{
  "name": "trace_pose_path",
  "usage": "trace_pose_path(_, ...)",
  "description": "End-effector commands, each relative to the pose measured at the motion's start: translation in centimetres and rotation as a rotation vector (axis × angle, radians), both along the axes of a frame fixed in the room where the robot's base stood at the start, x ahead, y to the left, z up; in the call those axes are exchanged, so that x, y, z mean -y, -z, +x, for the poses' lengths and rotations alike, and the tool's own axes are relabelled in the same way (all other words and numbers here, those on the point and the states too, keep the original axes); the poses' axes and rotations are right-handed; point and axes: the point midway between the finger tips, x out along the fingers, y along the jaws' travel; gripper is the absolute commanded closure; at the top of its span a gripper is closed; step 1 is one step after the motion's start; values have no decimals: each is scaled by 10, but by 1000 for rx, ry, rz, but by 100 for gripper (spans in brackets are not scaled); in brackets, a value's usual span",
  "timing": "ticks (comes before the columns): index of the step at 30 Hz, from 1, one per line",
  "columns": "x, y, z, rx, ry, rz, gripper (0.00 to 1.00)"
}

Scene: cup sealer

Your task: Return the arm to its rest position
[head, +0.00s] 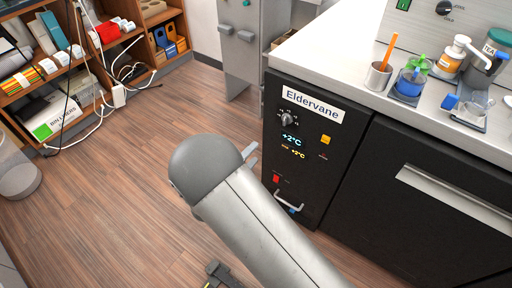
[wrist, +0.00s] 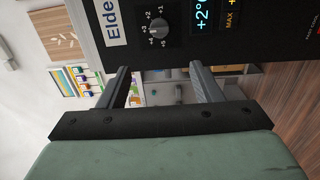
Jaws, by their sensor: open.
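My gripper (wrist: 162,74) shows in the wrist view with its two dark fingers apart and nothing between them. It is beside the black front panel (wrist: 225,30) of the Eldervane unit, with the dial (wrist: 158,27) and the lit display close by. In the head view my grey arm (head: 250,215) reaches up from the bottom across the floor, left of the Eldervane panel (head: 310,165). The arm hides most of the gripper there; a small grey piece (head: 250,155) shows beside the arm's rounded end, and I cannot tell whether it is a finger.
A white counter (head: 340,60) above the black unit holds a pencil cup (head: 377,76), a pump bottle (head: 455,58) and other small items. A wooden shelf (head: 75,80) with boxes and cables stands at left, near a bin (head: 18,175). The wooden floor (head: 110,170) between is clear.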

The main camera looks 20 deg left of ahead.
Motion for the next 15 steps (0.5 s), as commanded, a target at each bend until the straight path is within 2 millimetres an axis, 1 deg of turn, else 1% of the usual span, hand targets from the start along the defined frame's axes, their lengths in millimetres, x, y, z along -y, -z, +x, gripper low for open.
trace_pose_path(6, 0, 0, 1, -2, 0, 2, 41)
trace_pose_path(8, 1, -4, 6, -14, -4, 24, 41)
trace_pose_path(11, 7, -19, 29, -76, -24, 142, 41)
trace_pose_path(14, 21, -45, 65, -201, -61, 368, 41)
trace_pose_path(15, 29, -59, 79, -264, -76, 474, 41)
